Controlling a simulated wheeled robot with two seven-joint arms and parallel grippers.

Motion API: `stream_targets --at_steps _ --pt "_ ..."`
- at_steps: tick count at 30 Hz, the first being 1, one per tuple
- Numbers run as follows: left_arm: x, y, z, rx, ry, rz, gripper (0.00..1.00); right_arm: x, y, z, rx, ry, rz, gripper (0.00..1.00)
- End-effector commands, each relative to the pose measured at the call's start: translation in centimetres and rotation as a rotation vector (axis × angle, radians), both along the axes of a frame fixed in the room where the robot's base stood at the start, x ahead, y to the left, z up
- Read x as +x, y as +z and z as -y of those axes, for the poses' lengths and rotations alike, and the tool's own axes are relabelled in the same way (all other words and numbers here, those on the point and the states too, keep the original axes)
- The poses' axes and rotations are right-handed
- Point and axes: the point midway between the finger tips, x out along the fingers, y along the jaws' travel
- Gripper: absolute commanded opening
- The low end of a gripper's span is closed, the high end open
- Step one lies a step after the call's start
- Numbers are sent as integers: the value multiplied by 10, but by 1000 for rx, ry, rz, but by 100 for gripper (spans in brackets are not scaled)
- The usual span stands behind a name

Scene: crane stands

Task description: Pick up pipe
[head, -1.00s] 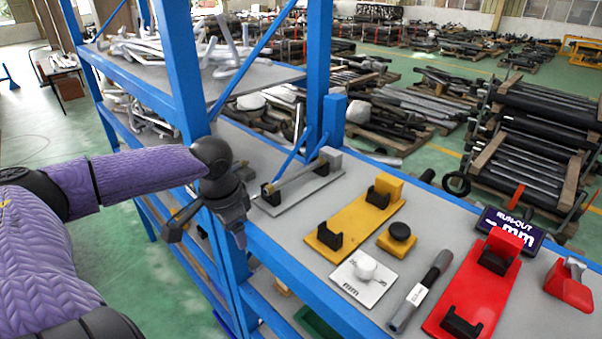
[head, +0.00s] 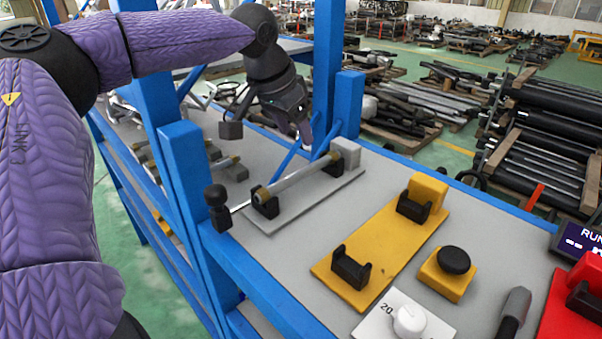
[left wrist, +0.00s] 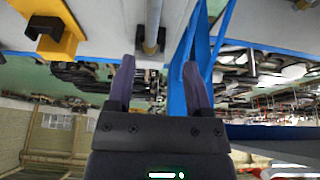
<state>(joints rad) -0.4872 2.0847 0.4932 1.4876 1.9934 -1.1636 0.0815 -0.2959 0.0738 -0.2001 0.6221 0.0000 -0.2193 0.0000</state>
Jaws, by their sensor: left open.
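A thin grey pipe (head: 298,178) lies across two supports of a grey stand (head: 322,197) on the bench. In the left wrist view the pipe (left wrist: 153,22) runs away from the top edge, roughly in line with the gap between my fingers. My left gripper (head: 305,142) is above and behind the pipe's far half, pointing down and apart from it as far as I can tell. In the left wrist view the left gripper (left wrist: 159,66) is open with nothing between its fingers. My right gripper is not in view.
A yellow plate (head: 375,262) with two black cradles, a yellow block with a black knob (head: 447,272), a white dial plate (head: 378,320) and a red fixture (head: 555,310) stand to the right. Blue posts (head: 328,70) rise close to the left gripper.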

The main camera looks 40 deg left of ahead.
Motion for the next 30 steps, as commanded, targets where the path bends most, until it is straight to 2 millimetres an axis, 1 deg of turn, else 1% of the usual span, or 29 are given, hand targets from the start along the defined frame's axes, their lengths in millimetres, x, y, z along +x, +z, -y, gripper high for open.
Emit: stream_targets --at_steps 1,7,10,12,15,20,21,23,24,26,27,30 --pt "3 -8 0 1 -1 -6 66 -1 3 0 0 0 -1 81" --pt "13 -37 3 2 -1 -7 66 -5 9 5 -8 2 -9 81" --pt "18 -57 7 1 -2 -8 66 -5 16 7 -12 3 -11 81" --pt "23 -69 6 2 0 -7 66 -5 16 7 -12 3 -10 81" --pt "26 -77 7 2 -1 -4 66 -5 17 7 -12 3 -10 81" --pt "26 -77 7 1 -1 -2 66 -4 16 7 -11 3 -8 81" --pt "26 -77 7 1 -1 -2 61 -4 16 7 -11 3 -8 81" --pt "26 -77 7 1 -1 -2 49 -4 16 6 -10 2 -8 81" --pt "26 -77 7 1 -1 -2 40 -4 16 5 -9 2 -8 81" --pt "26 -77 7 1 -1 -2 27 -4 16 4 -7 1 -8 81" --pt "26 -77 7 1 0 -2 19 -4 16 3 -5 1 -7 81" --pt "26 -77 7 1 -1 -2 0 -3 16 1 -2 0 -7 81"
